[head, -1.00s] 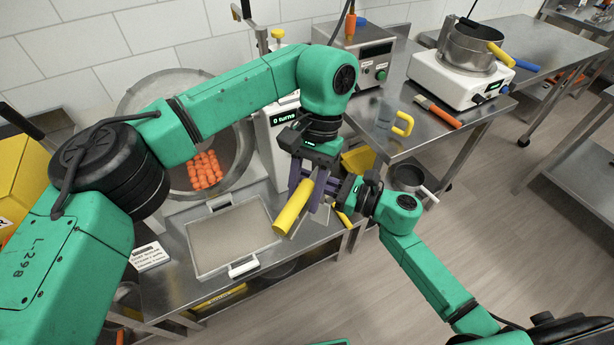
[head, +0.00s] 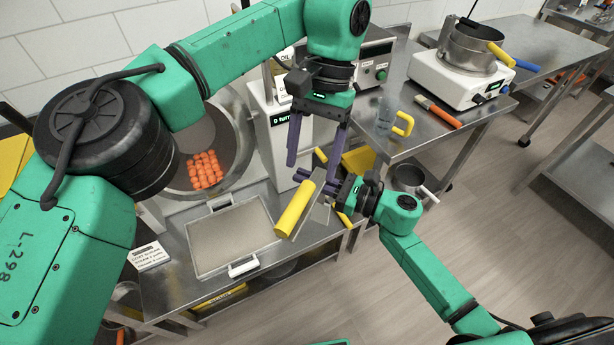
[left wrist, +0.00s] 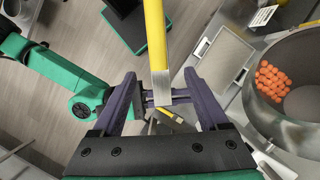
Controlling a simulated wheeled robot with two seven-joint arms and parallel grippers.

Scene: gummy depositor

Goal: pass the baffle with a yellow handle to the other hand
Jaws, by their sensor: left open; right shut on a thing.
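The baffle shows a thick yellow handle (head: 295,209) and a grey metal plate (head: 319,208), tilted in the air near the bench's front edge. My right gripper (head: 327,190) is shut on the baffle by its metal part, beside the handle. My left gripper (head: 315,164) is open and empty just above and behind the baffle, fingers pointing down. My right gripper's fingers partly hide the plate.
A tray (head: 187,236) with a white handle lies on the bench below left. A round pan (head: 235,163) holds orange gummies. A side table (head: 425,128) carries a clear jug with a yellow handle (head: 403,124), a brush and a pot on a heater. Open floor lies at right.

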